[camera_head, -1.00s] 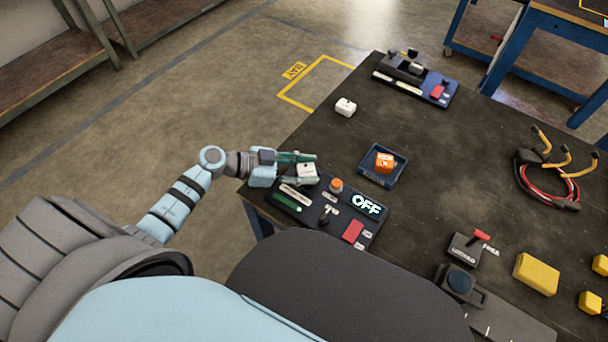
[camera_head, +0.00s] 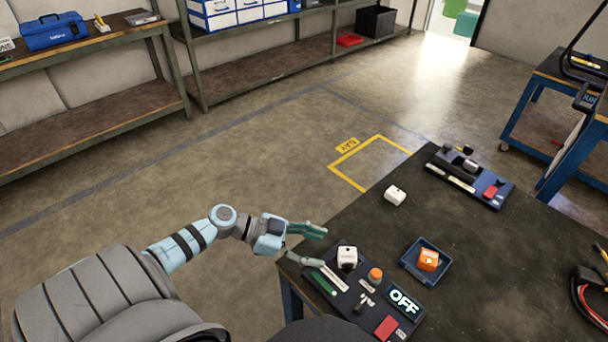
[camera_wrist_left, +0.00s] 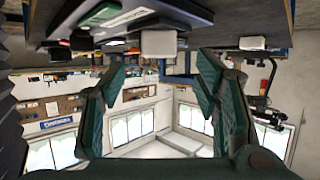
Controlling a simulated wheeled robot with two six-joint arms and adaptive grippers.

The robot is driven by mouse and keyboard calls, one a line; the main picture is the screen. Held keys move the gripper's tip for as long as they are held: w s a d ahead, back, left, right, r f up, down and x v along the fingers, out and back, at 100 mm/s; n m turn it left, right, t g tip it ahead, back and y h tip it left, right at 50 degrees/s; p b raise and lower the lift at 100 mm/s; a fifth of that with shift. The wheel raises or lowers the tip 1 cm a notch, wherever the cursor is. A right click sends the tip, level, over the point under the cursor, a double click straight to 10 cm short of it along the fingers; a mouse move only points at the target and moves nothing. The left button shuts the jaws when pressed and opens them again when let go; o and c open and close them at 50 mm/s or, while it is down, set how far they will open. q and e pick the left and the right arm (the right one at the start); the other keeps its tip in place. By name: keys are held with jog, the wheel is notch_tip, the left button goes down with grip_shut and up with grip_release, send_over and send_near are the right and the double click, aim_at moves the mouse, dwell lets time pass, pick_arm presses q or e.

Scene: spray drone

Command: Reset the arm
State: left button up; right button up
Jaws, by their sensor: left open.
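My left gripper (camera_head: 318,247) is open and empty at the table's left corner. Its two teal fingers are spread, and the wrist view also shows them (camera_wrist_left: 165,105) apart with nothing between them. A white block (camera_head: 347,257) stands on the dark control panel (camera_head: 345,291), just to the right of the fingertips and apart from them. A white block also shows above the fingers in the upside-down wrist view (camera_wrist_left: 158,43). My right gripper is not in view.
The panel carries an orange knob (camera_head: 375,275), a lit OFF display (camera_head: 404,301) and a red button. A blue tray (camera_head: 405,267) holds an orange block (camera_head: 428,259). Another white block (camera_head: 395,195) lies near the table's far edge. The floor left of the table is clear.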

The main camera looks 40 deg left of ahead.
pick_arm(q)
jog(key=shift+v, duration=1.8)
jog(key=shift+d+r, duration=0.1)
